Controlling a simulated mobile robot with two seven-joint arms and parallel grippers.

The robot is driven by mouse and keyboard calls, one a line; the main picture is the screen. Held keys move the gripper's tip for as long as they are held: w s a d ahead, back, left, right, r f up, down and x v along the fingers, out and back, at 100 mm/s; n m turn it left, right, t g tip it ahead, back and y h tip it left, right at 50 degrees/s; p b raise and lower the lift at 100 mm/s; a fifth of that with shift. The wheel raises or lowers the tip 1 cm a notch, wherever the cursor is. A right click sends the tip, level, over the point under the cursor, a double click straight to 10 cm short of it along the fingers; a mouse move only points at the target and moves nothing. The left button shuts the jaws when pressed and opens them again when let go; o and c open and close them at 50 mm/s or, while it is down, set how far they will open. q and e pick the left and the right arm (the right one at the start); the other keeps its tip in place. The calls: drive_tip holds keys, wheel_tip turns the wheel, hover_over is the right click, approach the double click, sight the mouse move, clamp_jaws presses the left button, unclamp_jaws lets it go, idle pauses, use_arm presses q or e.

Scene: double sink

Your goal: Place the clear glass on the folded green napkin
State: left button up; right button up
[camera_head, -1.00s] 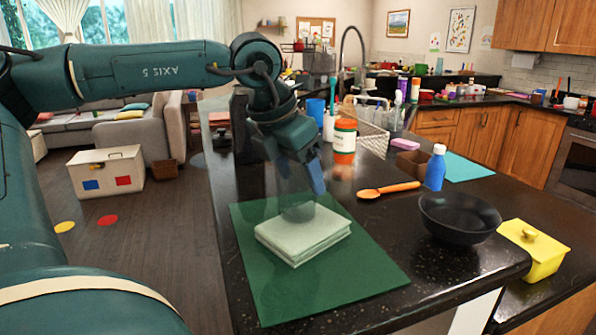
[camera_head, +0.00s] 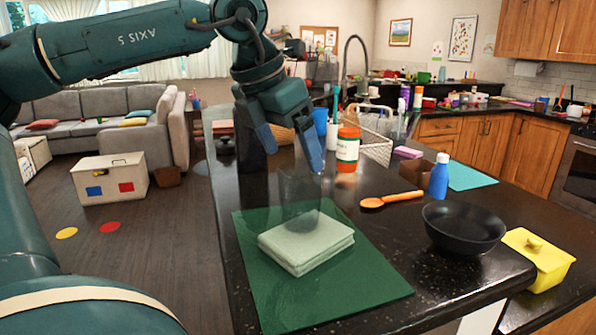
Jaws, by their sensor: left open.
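The clear glass (camera_head: 299,198) stands upright, looking smoky and see-through. Its base overlaps the back part of the folded napkin (camera_head: 308,246), which looks pale green and lies on a dark green mat (camera_head: 345,293). The glass appears to rest on the napkin. My left gripper (camera_head: 293,162) is just above the glass, pointing down, with its two blue fingers spread apart and nothing between them. My right gripper is out of view.
A black bowl (camera_head: 464,228), an orange spoon (camera_head: 392,199) and a blue bottle (camera_head: 439,177) are to the right. A yellow lidded box (camera_head: 540,259) is at the right. The mat's front is clear.

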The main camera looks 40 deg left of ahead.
use_arm(q)
drive_tip(key=v, duration=0.5)
idle(0.6)
